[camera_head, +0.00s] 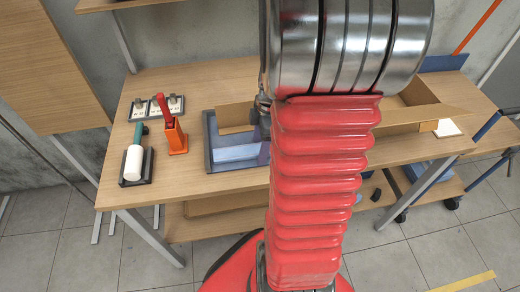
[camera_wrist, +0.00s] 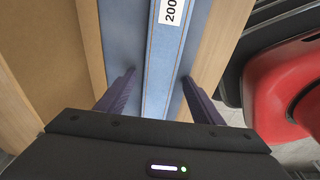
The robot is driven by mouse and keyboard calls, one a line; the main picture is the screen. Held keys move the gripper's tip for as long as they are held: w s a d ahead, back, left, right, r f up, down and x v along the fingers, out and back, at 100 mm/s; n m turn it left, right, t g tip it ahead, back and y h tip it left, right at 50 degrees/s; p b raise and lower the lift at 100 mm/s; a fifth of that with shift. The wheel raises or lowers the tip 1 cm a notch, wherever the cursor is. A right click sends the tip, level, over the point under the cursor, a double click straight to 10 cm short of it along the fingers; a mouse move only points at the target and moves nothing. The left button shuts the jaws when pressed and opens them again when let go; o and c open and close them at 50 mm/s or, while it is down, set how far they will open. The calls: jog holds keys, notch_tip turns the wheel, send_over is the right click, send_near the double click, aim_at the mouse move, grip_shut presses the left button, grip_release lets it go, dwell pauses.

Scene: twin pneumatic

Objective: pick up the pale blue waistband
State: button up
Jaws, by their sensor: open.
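The pale blue waistband (camera_head: 237,152) lies in a blue-grey tray (camera_head: 209,150) on the wooden bench, left of my arm. In the wrist view the waistband (camera_wrist: 163,68) is a long pale blue strip with stitched edges and a white label reading "200". My gripper (camera_wrist: 158,82) is open, with one dark finger on each side of the strip. The strip runs lengthwise between the fingers. I cannot tell how high the fingertips are above the tray floor. In the head view the gripper is mostly hidden by my arm.
A brown cardboard piece (camera_head: 235,117) stands at the tray's back. Left on the bench are an orange holder (camera_head: 175,138), a white roller (camera_head: 133,162) and small fittings (camera_head: 157,105). A wooden-walled bin (camera_head: 425,113) is at right.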

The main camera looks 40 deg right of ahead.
jog(key=shift+c, duration=0.6)
jog(key=c, duration=1.1)
